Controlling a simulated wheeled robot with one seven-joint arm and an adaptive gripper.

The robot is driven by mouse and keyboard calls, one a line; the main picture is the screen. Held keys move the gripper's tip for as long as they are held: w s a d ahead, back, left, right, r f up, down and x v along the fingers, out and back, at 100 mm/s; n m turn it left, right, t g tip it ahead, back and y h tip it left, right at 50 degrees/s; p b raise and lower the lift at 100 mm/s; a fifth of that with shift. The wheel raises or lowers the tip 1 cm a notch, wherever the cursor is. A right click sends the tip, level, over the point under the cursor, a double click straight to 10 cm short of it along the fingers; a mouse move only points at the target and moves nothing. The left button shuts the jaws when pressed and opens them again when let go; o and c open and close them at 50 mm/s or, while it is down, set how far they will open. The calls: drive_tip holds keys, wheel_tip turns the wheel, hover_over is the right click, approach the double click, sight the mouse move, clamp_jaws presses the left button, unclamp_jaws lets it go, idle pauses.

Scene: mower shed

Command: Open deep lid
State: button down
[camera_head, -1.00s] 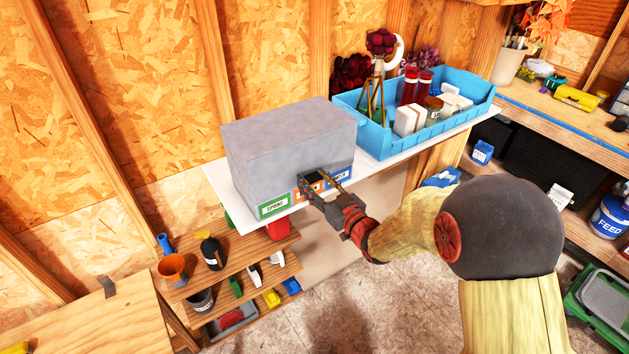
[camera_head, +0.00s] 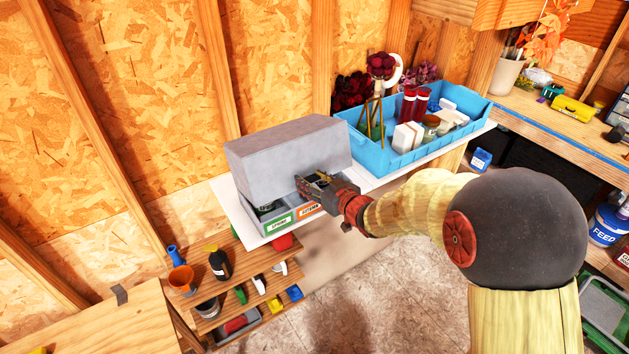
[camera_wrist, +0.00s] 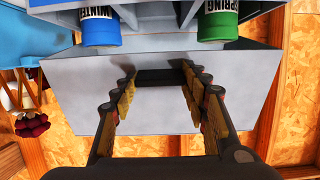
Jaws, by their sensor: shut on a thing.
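The deep grey lid (camera_head: 280,155) stands raised and tilted on its grey box base (camera_head: 262,226) on the white shelf, with a gap at the front. My gripper (camera_head: 310,185) is at the lid's lower front edge. In the wrist view my gripper (camera_wrist: 159,80) has its fingers shut on the dark handle (camera_wrist: 160,76) on the lid face (camera_wrist: 75,85). Inside the base are a blue WINTER container (camera_wrist: 100,30) and a green SPRING container (camera_wrist: 218,22). The other contents are partly hidden.
A blue tray (camera_head: 378,160) with bottles, jars and white boxes stands close on the lid's right. The wooden wall (camera_head: 270,60) is behind the lid. A low shelf (camera_head: 235,285) with pots and bottles is below. A workbench (camera_head: 560,120) stands at right.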

sight(303, 160)
drive_tip(key=shift+w+a+r+p, duration=0.25)
drive_tip(key=shift+w+r, duration=0.2)
drive_tip(key=shift+r, duration=0.4)
drive_tip(key=shift+w+a+r+p, duration=0.2)
drive_tip(key=shift+w+a+r, duration=0.2)
drive_tip(key=shift+r, duration=0.4)
drive_tip(key=shift+w+a+r+p, duration=0.25)
drive_tip(key=shift+w+r, duration=0.25)
drive_tip(key=shift+r, duration=0.35)
drive_tip(key=c, duration=1.3)
unclamp_jaws()
drive_tip(key=shift+c, duration=0.2)
drive_tip(key=o, duration=0.4)
drive_tip(key=shift+f, duration=0.15)
drive_tip(key=shift+c, duration=0.2)
drive_tip(key=shift+s+d, duration=0.1)
drive_tip(key=v, duration=1.1)
drive_tip(key=shift+s+d, duration=0.2)
drive_tip(key=shift+s, duration=0.15)
